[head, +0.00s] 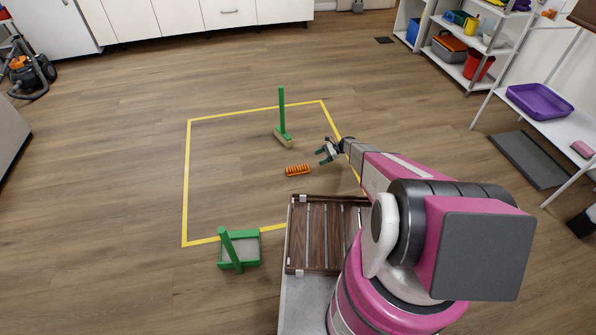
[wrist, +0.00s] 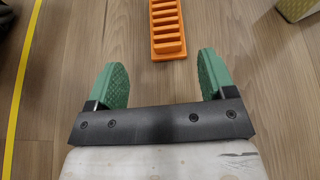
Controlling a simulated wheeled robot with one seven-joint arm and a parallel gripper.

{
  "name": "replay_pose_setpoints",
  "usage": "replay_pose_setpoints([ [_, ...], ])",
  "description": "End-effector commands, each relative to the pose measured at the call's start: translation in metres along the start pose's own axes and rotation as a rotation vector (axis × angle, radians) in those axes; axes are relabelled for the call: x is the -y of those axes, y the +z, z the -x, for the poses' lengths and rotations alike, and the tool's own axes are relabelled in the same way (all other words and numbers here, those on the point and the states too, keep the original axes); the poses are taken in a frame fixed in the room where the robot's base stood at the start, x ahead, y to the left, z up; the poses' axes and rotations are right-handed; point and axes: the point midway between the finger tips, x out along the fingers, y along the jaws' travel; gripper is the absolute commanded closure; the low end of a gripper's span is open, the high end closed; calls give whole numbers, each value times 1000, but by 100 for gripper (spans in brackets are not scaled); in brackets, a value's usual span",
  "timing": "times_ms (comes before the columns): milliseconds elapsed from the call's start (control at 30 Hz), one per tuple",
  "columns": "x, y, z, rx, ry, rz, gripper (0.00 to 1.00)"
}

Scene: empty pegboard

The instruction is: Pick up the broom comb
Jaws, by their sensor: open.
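An orange comb (head: 298,170) with a row of teeth or slots lies on the wooden floor, inside the yellow outline. It also shows at the top of the wrist view (wrist: 168,28), its upper end cut off by the frame. My gripper (head: 322,156) is open and empty, to the right of the comb and just above it in the head view. In the wrist view its two green fingertips (wrist: 162,75) are spread apart, with the comb's near end ahead of and between them, not gripped. A green broom (head: 283,125) stands upright behind the comb.
Yellow tape (head: 185,180) marks a square on the floor. A green dustpan (head: 240,250) with an upright handle sits at its front edge. My slatted wooden deck (head: 318,240) lies in front. Shelves (head: 470,60) stand at right. Floor left of the comb is clear.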

Motion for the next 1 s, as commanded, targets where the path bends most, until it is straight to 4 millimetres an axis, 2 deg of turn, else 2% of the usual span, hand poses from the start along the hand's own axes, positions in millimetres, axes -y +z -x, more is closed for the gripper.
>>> replay_pose_setpoints([
  [33,6,-10,-3,15,-5,-16,23],
  [100,7,-14,-7,26,-9,-28,23],
  [267,6,-13,-22,31,-9,-32,23],
  [500,6,-12,-56,29,-9,-30,23],
  [767,6,-14,-72,29,-9,-30,23],
  [1000,6,-17,-106,29,-8,-29,23],
])
